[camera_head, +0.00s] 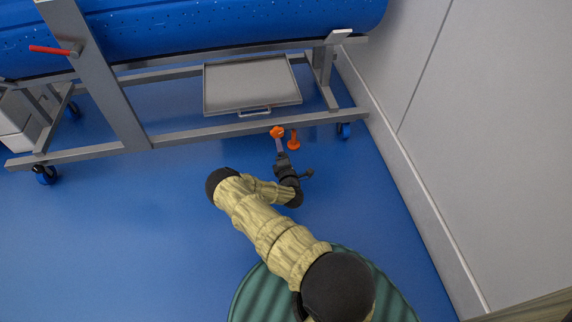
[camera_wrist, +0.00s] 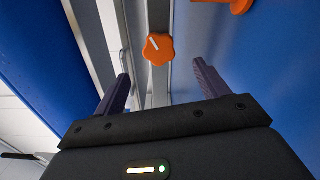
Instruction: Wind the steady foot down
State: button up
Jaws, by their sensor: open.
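The orange lobed knob (camera_head: 277,131) of the steady foot is on the lower front rail of the grey carrier frame. In the wrist view the knob (camera_wrist: 158,49) faces me with a white mark across it. The orange foot (camera_head: 293,140) is just right of the knob; its edge shows at the top of the wrist view (camera_wrist: 236,6). I cannot tell whether it touches the floor. My gripper (camera_wrist: 161,68) is open and empty, its fingers either side of the knob's line and apart from it. In the head view my gripper (camera_head: 280,150) is close in front of the rail.
A blue tub (camera_head: 200,30) lies on the frame, with a red-handled lever (camera_head: 50,49) at left. A grey tray (camera_head: 250,85) is under the tub. A wall (camera_head: 490,130) bounds the right. Blue floor (camera_head: 120,220) is clear at left.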

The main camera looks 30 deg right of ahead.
jog(key=p+v, duration=0.3)
jog(key=v, duration=0.5)
jog(key=shift+s, duration=0.35)
jog(key=shift+a, duration=0.15)
